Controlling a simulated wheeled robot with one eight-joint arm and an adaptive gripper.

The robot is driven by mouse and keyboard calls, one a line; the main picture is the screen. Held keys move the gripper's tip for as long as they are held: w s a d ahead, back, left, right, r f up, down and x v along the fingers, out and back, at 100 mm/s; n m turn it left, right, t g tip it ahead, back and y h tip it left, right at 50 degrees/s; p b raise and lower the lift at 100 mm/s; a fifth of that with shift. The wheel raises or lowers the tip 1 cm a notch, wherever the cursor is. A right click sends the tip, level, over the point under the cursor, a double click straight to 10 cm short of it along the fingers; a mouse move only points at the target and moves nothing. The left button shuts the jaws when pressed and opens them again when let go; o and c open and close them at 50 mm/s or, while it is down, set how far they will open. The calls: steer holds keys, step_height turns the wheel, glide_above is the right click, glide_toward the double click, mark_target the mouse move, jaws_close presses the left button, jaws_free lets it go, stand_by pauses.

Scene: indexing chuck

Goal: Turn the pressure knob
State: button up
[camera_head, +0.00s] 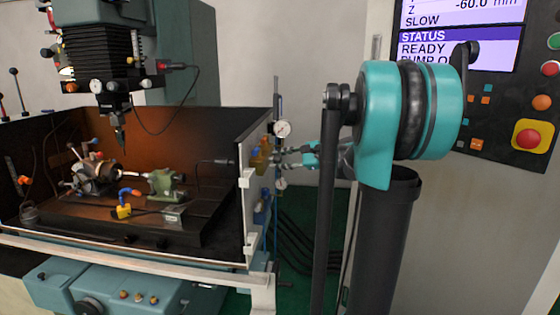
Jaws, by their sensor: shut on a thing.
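My gripper (281,158) is small in the view, at the right outer side of the machine enclosure. Its fingers point left and are shut on what appears to be the pressure knob, at the brass-coloured valve fittings (260,161). The fingers cover most of the knob, so its turn angle cannot be seen. A round white pressure gauge (281,129) sits just above the fingers. A second small gauge (281,183) sits just below. The needles are too small to read.
The enclosure's side wall (236,165) stands just left of the fittings. Inside are a chuck (97,172), a green tailstock (165,184) and a spindle head (97,75) above. A control panel (515,110) with a red stop button is at right. Dark hoses (305,240) run along the green floor.

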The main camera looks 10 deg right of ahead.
steer(key=m+g, duration=0.2)
steer(key=m, duration=0.1)
steer(key=shift+w, duration=0.1)
steer(key=shift+m+g, duration=0.7)
steer(key=shift+m, duration=0.4)
steer(key=o, duration=1.2)
steer(key=shift+c, duration=0.2)
step_height(320, 180, up, 10)
steer(key=shift+r, duration=0.1)
